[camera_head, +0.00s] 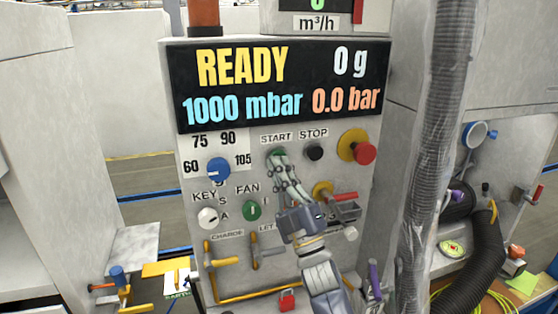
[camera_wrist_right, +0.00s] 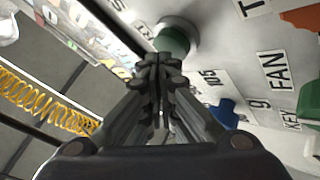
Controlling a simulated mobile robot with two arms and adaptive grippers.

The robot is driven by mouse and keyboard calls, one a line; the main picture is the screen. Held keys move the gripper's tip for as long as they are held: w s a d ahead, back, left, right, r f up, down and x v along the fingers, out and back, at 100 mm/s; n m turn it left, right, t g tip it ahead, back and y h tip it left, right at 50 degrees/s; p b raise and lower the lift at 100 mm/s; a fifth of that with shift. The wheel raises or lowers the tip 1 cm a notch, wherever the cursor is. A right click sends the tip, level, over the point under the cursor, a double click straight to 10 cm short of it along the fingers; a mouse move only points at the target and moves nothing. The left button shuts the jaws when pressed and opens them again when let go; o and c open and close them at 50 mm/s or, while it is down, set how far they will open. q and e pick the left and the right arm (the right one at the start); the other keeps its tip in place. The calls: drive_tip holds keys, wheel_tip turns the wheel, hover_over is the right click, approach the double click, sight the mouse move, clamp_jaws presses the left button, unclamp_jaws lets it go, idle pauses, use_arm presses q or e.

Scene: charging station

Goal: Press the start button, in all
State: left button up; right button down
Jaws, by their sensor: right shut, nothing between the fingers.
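The green start button (camera_head: 273,155) sits on the grey panel (camera_head: 190,150) under the START label. My right gripper (camera_head: 279,163) comes up from below with its fingers shut and empty, and its tips overlap the button in the head view. In the wrist view the green button (camera_wrist_right: 172,40) stands out from the panel just beyond the shut right fingertips (camera_wrist_right: 160,62). I cannot tell whether the tips touch it. The display (camera_head: 278,85) reads READY, 0 g, 1000 mbar and 0.0 bar. My left gripper is not in view.
The black stop button (camera_head: 314,152) and a red button on a yellow base (camera_head: 365,153) are to the right. A blue knob (camera_head: 218,169), the green FAN switch (camera_head: 252,210) and the KEY switch (camera_head: 208,217) are to the left. A grey hose (camera_head: 440,130) hangs at right.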

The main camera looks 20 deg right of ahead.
drive_tip(key=shift+w+b, duration=0.3)
drive_tip(key=shift+w, duration=0.15)
idle(0.6)
drive_tip(key=shift+s, duration=0.1)
drive_tip(key=shift+s+p, duration=0.3)
drive_tip(key=shift+s, duration=0.55)
drive_tip(key=s+p, duration=0.1)
drive_tip(key=s, duration=0.4)
drive_tip(key=shift+d, duration=0.1)
drive_tip(key=shift+f+h, duration=0.1)
drive_tip(key=shift+h, duration=0.2)
idle(0.4)
